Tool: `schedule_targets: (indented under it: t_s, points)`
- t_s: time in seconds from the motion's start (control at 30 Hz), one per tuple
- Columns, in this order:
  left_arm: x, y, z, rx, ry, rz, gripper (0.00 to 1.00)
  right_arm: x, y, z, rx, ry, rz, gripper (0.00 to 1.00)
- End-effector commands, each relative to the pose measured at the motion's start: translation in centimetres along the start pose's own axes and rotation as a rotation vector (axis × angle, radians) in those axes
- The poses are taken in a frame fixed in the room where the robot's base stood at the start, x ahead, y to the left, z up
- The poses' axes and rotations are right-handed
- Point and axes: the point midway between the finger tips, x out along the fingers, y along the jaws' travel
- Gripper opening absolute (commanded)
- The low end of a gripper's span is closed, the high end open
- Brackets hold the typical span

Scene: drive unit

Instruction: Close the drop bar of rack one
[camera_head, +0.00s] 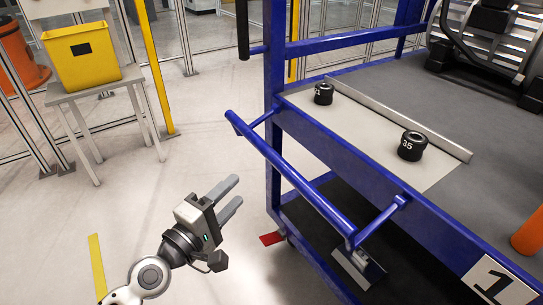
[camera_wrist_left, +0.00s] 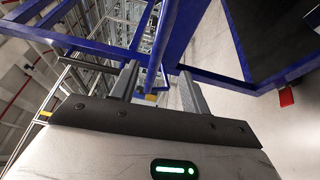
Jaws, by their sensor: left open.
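The blue rack (camera_head: 275,90) stands at the right, with a plate marked 1 (camera_head: 497,282) on its front. Its blue drop bar (camera_head: 300,182) sticks out from the side of the rack on short arms, sloping down to the right in the head view. My left gripper (camera_head: 229,197) is open and empty, left of the bar and apart from it in the head view. In the left wrist view the two fingers (camera_wrist_left: 156,85) point toward a blue bar (camera_wrist_left: 160,45) that shows between them. Whether they touch it cannot be told. My right gripper is not in view.
Two black cylinders marked with numbers (camera_head: 412,146) (camera_head: 323,93) stand on the rack's light shelf strip. A yellow bin (camera_head: 82,55) sits on a grey stool (camera_head: 62,95) at the left. A red piece (camera_head: 272,238) lies low by the rack. The floor between is clear.

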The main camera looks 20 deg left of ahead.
Motion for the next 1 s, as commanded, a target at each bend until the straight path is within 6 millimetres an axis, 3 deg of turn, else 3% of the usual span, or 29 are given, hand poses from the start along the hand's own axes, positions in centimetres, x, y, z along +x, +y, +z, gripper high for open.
schedule_targets:
  t_s: [0.3, 0.53, 0.7, 1.0]
  points:
    - [7.1, 0.4, 0.1, 0.001, -0.001, 0.002, 0.46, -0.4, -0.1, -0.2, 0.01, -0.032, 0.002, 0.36]
    - [11.5, 0.2, 0.2, 0.004, -0.003, 0.001, 0.46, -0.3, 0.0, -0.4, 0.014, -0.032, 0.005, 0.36]
    - [13.3, 0.0, 0.2, 0.004, -0.003, -0.001, 0.46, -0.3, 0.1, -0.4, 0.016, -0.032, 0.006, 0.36]
    - [14.0, 0.0, 0.2, 0.005, -0.003, -0.002, 0.46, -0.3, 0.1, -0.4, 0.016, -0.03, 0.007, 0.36]
